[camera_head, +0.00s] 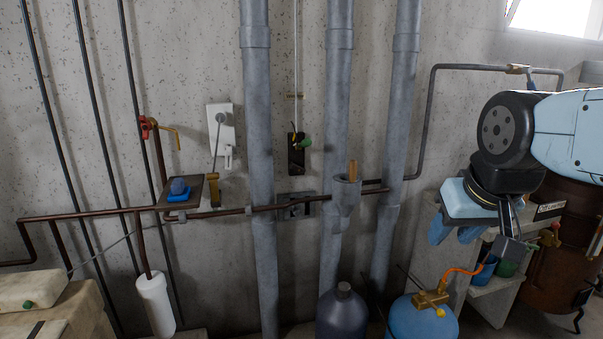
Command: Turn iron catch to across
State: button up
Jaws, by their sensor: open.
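A dark grey metal fitting (297,207), possibly the iron catch, is on the concrete wall behind the brown beam (225,212). The beam and pipes partly cover it, so I cannot tell its turn. The beam runs nearly level, with a small plate (198,189) bearing a blue weight (179,187) on the left and a grey cup (345,199) with a wooden handle on the right.
Grey vertical pipes (259,150) stand before the wall. A dark bottle (342,314) and a blue gas cylinder (418,318) stand below. A shelf unit (423,245) and a rusty barrel (562,265) are near my gripper. Pale cases (60,300) lie lower left.

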aim_at(296, 168)
jog(key=u, duration=0.05)
jog(key=i, duration=0.9)
jog(key=z, duration=0.1)
